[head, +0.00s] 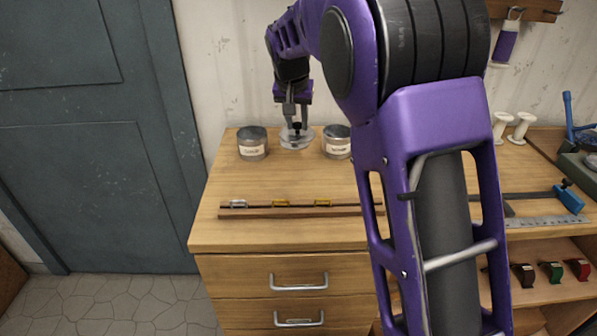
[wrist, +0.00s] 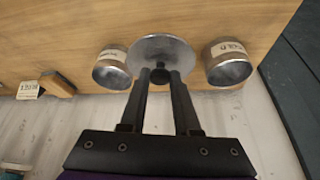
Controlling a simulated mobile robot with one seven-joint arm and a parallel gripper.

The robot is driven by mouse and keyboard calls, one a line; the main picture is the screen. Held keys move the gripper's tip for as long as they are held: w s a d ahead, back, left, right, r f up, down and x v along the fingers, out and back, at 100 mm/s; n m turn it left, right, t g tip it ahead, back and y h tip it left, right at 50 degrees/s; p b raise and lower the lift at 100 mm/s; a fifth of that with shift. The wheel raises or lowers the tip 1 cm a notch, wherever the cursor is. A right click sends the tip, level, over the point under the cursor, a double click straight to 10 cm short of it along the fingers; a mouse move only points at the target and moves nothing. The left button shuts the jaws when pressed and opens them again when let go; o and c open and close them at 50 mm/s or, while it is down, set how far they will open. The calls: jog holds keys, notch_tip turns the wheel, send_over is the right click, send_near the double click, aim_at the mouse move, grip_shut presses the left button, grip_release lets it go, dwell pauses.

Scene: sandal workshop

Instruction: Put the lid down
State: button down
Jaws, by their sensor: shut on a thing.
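A round grey metal lid (head: 297,141) with a dark knob is between two labelled tins at the back of the wooden bench. My gripper (head: 295,122) reaches down from above and is shut on the lid's knob. In the wrist view the lid (wrist: 150,49) lies flat beyond my fingertips (wrist: 160,76), which close on the knob. The left tin (head: 252,150) and the right tin (head: 337,149) look open at the top. I cannot tell whether the lid touches the bench or hangs just above it.
A wooden strip (head: 300,211) with small metal and yellow pieces lies across the bench front. White spools (head: 519,127) and a blue-ended tool (head: 568,197) are at the right. My arm hides part of the bench. Bare wood lies between the tins and the strip.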

aim_at(295, 136)
jog(key=f, duration=0.4)
jog(key=shift+s+a+f+b, duration=0.25)
jog(key=shift+f+b, duration=0.05)
jog(key=shift+b, duration=0.1)
jog(key=shift+f+b, duration=0.45)
jog(key=shift+f, duration=2.4)
jog(key=shift+f, duration=0.15)
jog(key=c, duration=0.6)
grip_release()
jog(key=shift+c, duration=0.2)
jog(key=p+v, duration=0.1)
jog(key=v, duration=1.1)
